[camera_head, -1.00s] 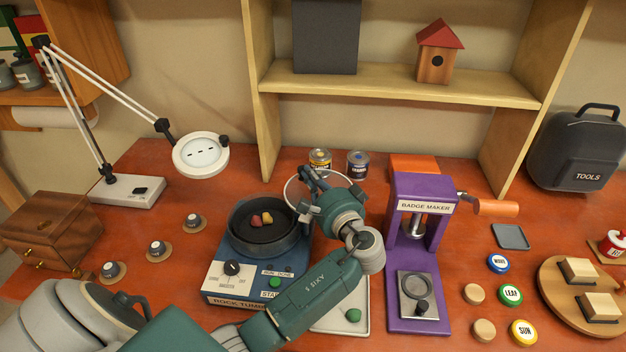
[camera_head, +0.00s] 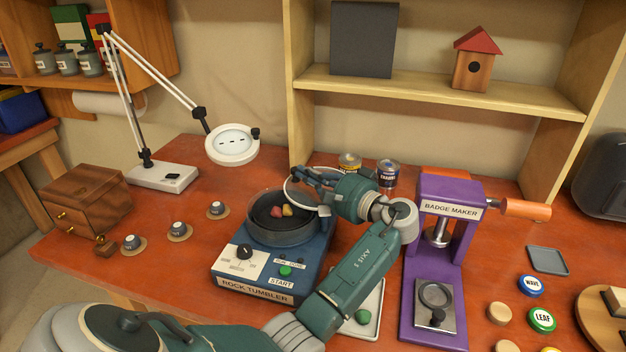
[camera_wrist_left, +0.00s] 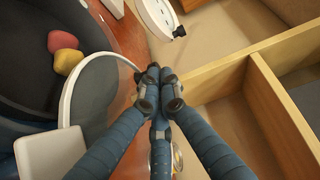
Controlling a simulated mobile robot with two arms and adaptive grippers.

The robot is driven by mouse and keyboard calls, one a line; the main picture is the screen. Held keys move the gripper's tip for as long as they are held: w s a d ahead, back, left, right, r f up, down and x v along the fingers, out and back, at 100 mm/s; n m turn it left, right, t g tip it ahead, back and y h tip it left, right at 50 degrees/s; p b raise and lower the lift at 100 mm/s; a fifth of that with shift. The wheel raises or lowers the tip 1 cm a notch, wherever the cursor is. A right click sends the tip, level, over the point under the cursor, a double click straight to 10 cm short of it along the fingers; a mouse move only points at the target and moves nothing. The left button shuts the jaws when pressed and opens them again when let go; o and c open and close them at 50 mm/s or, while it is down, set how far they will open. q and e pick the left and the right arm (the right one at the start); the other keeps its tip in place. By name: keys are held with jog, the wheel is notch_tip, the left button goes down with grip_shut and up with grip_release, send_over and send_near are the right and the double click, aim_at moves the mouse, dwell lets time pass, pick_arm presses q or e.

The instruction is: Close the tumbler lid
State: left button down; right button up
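The rock tumbler (camera_head: 262,272) stands on the bench with a dark open drum (camera_head: 262,232). Red and yellow stones (camera_head: 283,211) lie in the drum. Its clear lid with a pale rim (camera_head: 287,193) stands raised at the drum's back right. It also shows in the left wrist view, its rim (camera_wrist_left: 80,78) curving up to my fingers. My left gripper (camera_head: 298,174) is at the lid's upper part. In the wrist view its fingertips (camera_wrist_left: 158,80) are together, with no thing visible between them. I cannot tell whether they touch the rim. My right gripper is out of view.
The purple badge maker (camera_head: 441,255) stands right of my left arm. A white tray (camera_head: 372,300) with a green stone is partly behind that arm. Paint tins (camera_head: 388,173) stand behind the lid. A magnifier lamp (camera_head: 232,145) is at the back left.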

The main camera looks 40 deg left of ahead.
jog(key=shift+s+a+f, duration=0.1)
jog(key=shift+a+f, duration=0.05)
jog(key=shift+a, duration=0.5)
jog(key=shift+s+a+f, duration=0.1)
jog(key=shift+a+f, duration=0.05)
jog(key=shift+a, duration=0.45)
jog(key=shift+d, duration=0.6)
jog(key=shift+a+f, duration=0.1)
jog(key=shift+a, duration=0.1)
